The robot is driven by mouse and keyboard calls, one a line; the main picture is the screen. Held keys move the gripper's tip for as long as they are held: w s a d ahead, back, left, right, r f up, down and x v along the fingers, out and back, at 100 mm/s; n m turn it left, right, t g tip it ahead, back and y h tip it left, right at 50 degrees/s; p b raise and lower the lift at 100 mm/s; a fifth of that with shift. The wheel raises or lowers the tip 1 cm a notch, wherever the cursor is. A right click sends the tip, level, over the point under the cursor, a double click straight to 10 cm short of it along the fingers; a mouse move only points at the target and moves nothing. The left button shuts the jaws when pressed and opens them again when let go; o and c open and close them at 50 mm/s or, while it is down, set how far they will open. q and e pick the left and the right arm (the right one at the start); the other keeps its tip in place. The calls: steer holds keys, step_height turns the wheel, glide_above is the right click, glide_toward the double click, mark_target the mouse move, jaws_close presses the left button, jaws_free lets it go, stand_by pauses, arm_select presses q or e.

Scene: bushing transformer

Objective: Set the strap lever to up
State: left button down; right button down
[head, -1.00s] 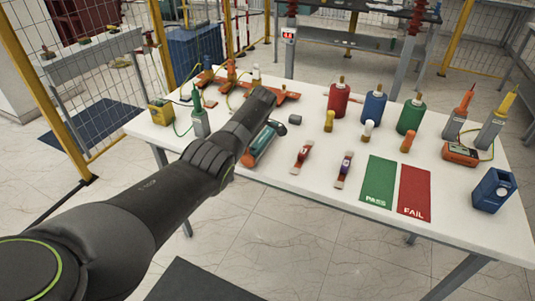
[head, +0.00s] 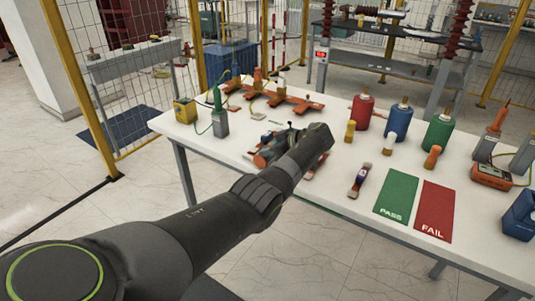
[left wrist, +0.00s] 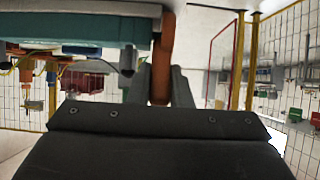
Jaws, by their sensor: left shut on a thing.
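A teal-and-orange device (head: 263,158) lies on the white table, partly hidden behind my left arm in the head view. In the left wrist view its teal body (left wrist: 80,33) runs across the upper left. An orange bar (left wrist: 164,60), which looks like the lever, stands beside the end of that body. My left gripper (left wrist: 161,88) is shut on this orange bar, one dark finger on each side. In the head view the left gripper (head: 275,148) is at the device, its fingertips hard to make out. My right gripper is not in view.
An orange rack (head: 275,96) and a green probe unit (head: 219,118) stand behind the device. Red (head: 361,110), blue (head: 397,124) and green (head: 437,133) cylinders stand to the right. PASS (head: 397,193) and FAIL (head: 434,210) mats lie at the front right.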

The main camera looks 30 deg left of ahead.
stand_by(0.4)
arm_select(q)
steer(key=c, duration=1.3)
jaws_free()
steer(key=shift+d, duration=0.1)
steer(key=b+v, duration=0.4)
steer(key=v, duration=1.3)
steer(key=shift+d, duration=0.2)
steer(key=shift+d, duration=0.1)
